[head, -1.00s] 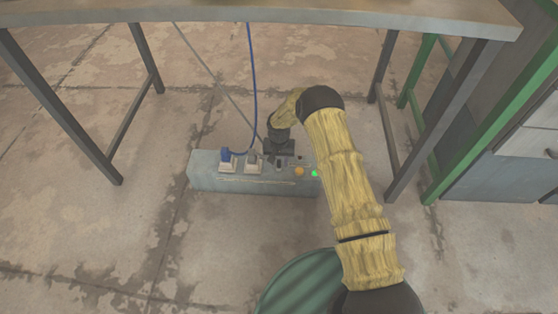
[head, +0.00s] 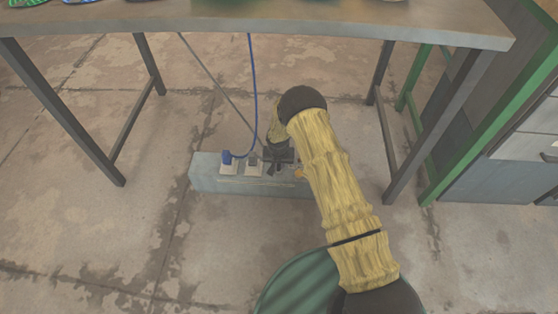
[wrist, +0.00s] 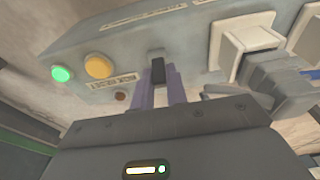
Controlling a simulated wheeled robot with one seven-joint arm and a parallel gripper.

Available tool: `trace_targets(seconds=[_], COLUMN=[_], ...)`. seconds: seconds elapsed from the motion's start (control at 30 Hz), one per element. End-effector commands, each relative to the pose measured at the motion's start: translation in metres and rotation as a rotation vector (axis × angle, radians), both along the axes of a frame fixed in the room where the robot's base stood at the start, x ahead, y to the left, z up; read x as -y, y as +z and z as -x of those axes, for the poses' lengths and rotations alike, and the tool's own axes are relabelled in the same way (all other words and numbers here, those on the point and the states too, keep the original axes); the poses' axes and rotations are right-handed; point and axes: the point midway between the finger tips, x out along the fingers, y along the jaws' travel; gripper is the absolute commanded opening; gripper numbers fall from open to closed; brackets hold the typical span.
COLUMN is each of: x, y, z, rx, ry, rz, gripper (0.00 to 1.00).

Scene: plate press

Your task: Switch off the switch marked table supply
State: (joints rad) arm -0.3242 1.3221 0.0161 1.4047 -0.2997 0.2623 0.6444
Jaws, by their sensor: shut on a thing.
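A grey supply box (head: 215,178) lies on the floor under the table. In the wrist view a small black switch (wrist: 157,68) stands on its face (wrist: 185,50). A label strip (wrist: 113,82) lies beside it; its lettering is too small to read. My gripper (wrist: 158,85) is shut on the black switch, with a purplish finger at each side of it. In the head view my gripper (head: 275,167) is at the box's top, and my arm hides the box's right end. A green lamp (wrist: 61,74) is lit; a yellow button (wrist: 98,66) sits beside it.
A white socket with a grey plug (wrist: 265,90) is close beside my gripper in the wrist view. Floor in front is clear.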

Motion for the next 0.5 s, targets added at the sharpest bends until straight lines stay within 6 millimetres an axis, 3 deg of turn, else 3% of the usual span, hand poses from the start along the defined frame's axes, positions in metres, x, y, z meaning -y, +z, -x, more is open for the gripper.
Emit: trace_targets(seconds=[0.5], x=[-0.001], y=[0.0], z=[0.017], rx=[0.335], ry=[0.006], rz=[0.017], gripper=[0.0])
